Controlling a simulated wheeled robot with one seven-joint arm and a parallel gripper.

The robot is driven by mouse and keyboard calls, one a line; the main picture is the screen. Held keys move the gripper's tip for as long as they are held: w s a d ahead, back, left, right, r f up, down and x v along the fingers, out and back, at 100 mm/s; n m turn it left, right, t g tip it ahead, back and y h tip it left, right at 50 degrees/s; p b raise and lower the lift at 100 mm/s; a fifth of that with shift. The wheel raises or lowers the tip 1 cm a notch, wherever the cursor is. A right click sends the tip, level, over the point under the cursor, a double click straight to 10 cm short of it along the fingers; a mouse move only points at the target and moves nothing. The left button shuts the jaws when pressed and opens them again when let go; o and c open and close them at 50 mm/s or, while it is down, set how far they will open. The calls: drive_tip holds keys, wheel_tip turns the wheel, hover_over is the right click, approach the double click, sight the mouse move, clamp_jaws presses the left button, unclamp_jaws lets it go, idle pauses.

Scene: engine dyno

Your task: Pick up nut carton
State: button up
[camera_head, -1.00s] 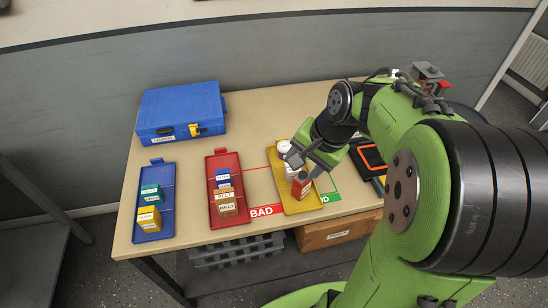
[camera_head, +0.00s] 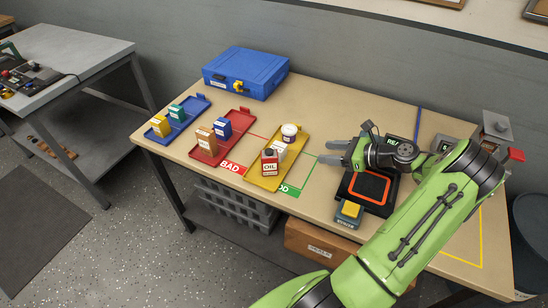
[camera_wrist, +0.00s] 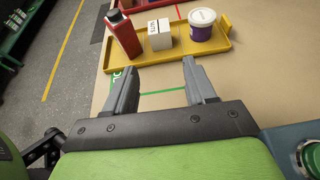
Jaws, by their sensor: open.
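A white carton (camera_wrist: 160,34) with a small dark label stands on the yellow tray (camera_wrist: 225,45), between the red oil bottle (camera_wrist: 123,34) and a white and purple tub (camera_wrist: 202,24). It looks like the nut carton, but I cannot read its label for sure. In the head view the carton (camera_head: 281,149) is partly hidden behind the oil bottle (camera_head: 269,162). My gripper (camera_head: 326,152) is open and empty, to the right of the yellow tray and apart from it. In the wrist view my gripper's fingers (camera_wrist: 157,66) point toward the tray.
A red tray (camera_head: 236,114) holds a brown carton (camera_head: 206,140) and a blue carton (camera_head: 222,128). A blue tray (camera_head: 198,103) holds yellow and green cartons. A blue case (camera_head: 245,72) stands at the back. A black and orange device (camera_head: 368,188) lies below my wrist. Bare tabletop separates my gripper from the tray.

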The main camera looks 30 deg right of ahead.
sight(282, 148)
drive_tip(key=b+x, duration=0.1)
drive_tip(key=x, duration=0.4)
drive_tip(key=b+x, duration=0.2)
drive_tip(key=x, duration=0.3)
drive_tip(key=b+x, duration=0.1)
drive_tip(key=x, duration=0.5)
drive_tip(key=shift+w+a+r, duration=0.15)
drive_tip(key=shift+w+r, duration=0.05)
drive_tip(key=shift+r, duration=0.05)
drive_tip(key=shift+r, duration=0.15)
drive_tip(key=c, duration=0.9)
